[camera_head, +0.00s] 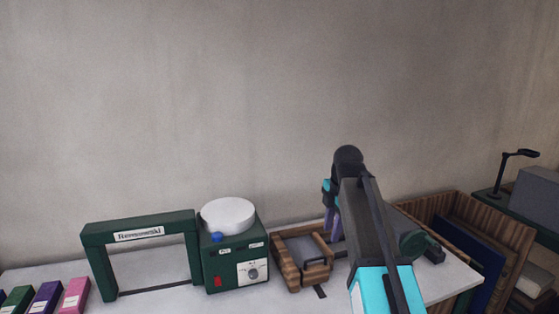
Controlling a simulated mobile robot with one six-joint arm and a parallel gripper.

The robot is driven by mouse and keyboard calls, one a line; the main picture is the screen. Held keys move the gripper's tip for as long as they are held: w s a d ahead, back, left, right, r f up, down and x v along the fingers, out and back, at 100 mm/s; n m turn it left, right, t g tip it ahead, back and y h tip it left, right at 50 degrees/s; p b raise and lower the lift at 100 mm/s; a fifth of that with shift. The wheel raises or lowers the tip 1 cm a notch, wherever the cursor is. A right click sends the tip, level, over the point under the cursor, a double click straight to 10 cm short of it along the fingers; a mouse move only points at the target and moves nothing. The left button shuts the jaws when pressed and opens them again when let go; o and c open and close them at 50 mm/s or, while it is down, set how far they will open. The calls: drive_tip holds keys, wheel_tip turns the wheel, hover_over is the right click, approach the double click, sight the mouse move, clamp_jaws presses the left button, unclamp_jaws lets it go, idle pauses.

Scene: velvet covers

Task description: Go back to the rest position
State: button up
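My arm reaches up from the lower right, with cyan and dark grey links. My gripper (332,222) hangs at its far end, pointing down over the table, just right of the wooden tray. It is small and partly behind my arm. Purple shows at its tip, and I cannot tell whether this is the fingers or something held. I cannot tell whether it is open or shut.
A white table (150,301) carries a green frame (97,267), a green device (237,262) with a white round top (228,215), and a wooden tray (287,262). Several coloured boxes, one pink (75,294), stand at left. A wooden crate (505,232) is at right.

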drive_tip(key=s+f+m, duration=0.3)
drive_tip(key=f+m, duration=0.1)
drive_tip(key=f, duration=0.6)
drive_tip(key=s+f+m, duration=0.2)
drive_tip(key=f+m, duration=0.2)
drive_tip(key=f, duration=0.5)
drive_tip(key=s+f+m+g+b, duration=0.2)
drive_tip(key=s+f+m+b, duration=0.1)
drive_tip(key=s+f, duration=1)
drive_tip(key=s+f+m+g+b, duration=0.3)
drive_tip(key=s+f+m, duration=0.3)
drive_tip(key=s+f, duration=0.8)
drive_tip(key=s+f+m+g+b, duration=0.2)
drive_tip(key=s+f+m+b, duration=0.2)
drive_tip(key=s+f, duration=1)
wheel_tip(320, 180, down, 10)
drive_tip(key=shift+d+g+h, duration=0.4)
